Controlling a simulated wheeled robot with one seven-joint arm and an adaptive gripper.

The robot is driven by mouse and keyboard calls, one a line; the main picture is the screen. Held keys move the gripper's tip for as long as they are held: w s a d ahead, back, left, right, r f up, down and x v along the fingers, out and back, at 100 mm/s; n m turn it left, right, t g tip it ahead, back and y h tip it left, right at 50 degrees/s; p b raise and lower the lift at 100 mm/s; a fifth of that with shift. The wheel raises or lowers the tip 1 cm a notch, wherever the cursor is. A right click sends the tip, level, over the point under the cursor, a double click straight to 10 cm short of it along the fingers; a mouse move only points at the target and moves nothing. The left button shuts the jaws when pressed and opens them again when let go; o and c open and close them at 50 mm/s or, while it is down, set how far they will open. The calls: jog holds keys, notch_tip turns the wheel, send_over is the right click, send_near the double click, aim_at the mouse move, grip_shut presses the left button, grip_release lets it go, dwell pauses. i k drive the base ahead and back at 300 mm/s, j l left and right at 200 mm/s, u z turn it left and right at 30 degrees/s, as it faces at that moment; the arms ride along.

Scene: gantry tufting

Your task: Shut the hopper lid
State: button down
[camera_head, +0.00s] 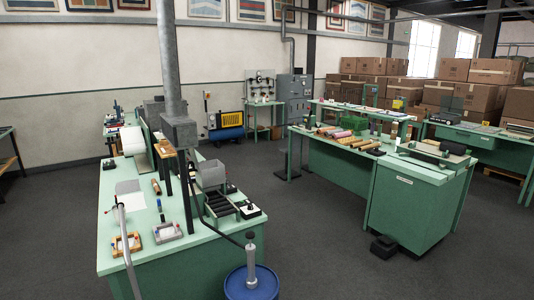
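A grey open-topped box (211,174) that may be the hopper stands on the near green bench, just right of a dark post. No lid can be made out for certain on or beside it. Below it is a tray of dark rollers (220,204). My gripper is not in view.
The near green bench (180,245) carries small trays and tools. A blue drum (250,284) with a pump stands at its front right. A second green bench (412,205) stands right. Cartons (440,95) fill the back right.

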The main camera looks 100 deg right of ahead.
aim_at(192, 151)
jog(key=z, duration=2.3)
jog(key=j+z, duration=0.15)
jog(key=z, duration=0.2)
jog(key=i+j, duration=0.1)
jog(key=j, duration=0.5)
jog(key=i+j+z, duration=0.1)
jog(key=j, duration=0.5)
jog(key=i+j, duration=0.1)
jog(key=j, duration=0.5)
jog(key=i+j+z, duration=0.1)
jog(key=j, duration=0.5)
jog(key=i+j+z, duration=0.1)
jog(key=i+j, duration=0.4)
jog(key=i+j+z, duration=0.15)
jog(key=i+j, duration=0.45)
jog(key=i, duration=0.55)
